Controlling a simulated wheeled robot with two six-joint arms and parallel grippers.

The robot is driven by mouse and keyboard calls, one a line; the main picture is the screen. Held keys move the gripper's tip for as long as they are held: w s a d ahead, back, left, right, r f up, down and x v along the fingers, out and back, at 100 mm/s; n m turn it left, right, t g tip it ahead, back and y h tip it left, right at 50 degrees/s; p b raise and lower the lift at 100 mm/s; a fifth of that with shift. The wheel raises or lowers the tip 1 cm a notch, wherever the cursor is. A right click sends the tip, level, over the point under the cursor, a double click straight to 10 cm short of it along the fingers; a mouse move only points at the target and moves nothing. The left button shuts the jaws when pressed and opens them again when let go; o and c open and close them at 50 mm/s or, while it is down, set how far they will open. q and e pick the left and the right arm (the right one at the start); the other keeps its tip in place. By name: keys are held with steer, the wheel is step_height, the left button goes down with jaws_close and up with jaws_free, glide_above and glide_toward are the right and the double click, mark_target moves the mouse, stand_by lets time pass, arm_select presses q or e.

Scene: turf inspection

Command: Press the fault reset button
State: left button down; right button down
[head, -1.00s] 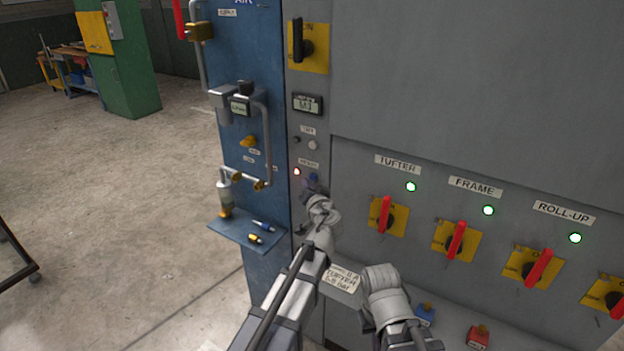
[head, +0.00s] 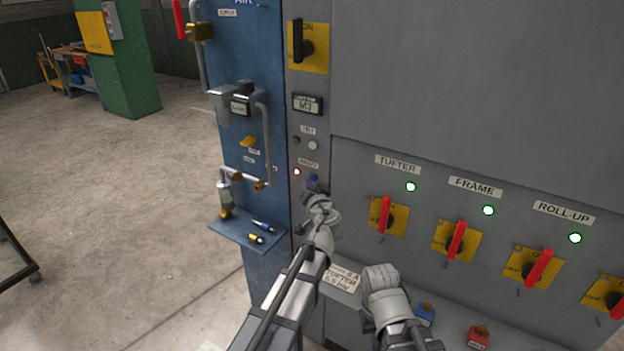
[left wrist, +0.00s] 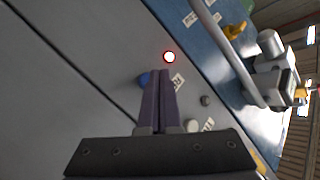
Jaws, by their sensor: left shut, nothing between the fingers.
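The blue button (head: 312,180) sits on the narrow grey panel strip, right of the lit red lamp (head: 296,171). In the left wrist view the blue button (left wrist: 144,79) is partly hidden behind the finger tips, and the red lamp (left wrist: 169,57) is just beyond them. My left gripper (head: 314,190) is shut and empty, its tips close to the blue button; I cannot tell whether they touch it. Its fingers (left wrist: 160,73) lie together in the left wrist view. My right arm shows low in the head view, but its fingers do not show.
A small white button (head: 313,145) and a display (head: 307,104) are higher on the strip. Red-handled switches, such as the TUFTER switch (head: 386,215), stand out to the right. The blue air panel (head: 235,60) with pipes and a small shelf (head: 245,236) is left. Floor farther left is open.

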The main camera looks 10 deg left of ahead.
arm_select(q)
steer(key=shift+w, duration=0.1)
steer(key=shift+w+d, duration=0.1)
steer(key=shift+w, duration=0.2)
steer(key=shift+w+d, duration=0.2)
steer(key=shift+w, duration=0.2)
stand_by(0.7)
steer(key=shift+s, duration=0.1)
stand_by(0.3)
steer(key=shift+s+a, duration=0.3)
steer(key=shift+s, duration=0.4)
steer(key=shift+s, duration=0.15)
steer(key=s, duration=0.1)
steer(key=s+a, duration=0.1)
steer(key=s, duration=0.2)
steer(key=shift+s+a, duration=0.25)
steer(key=shift+a, duration=0.1)
stand_by(0.3)
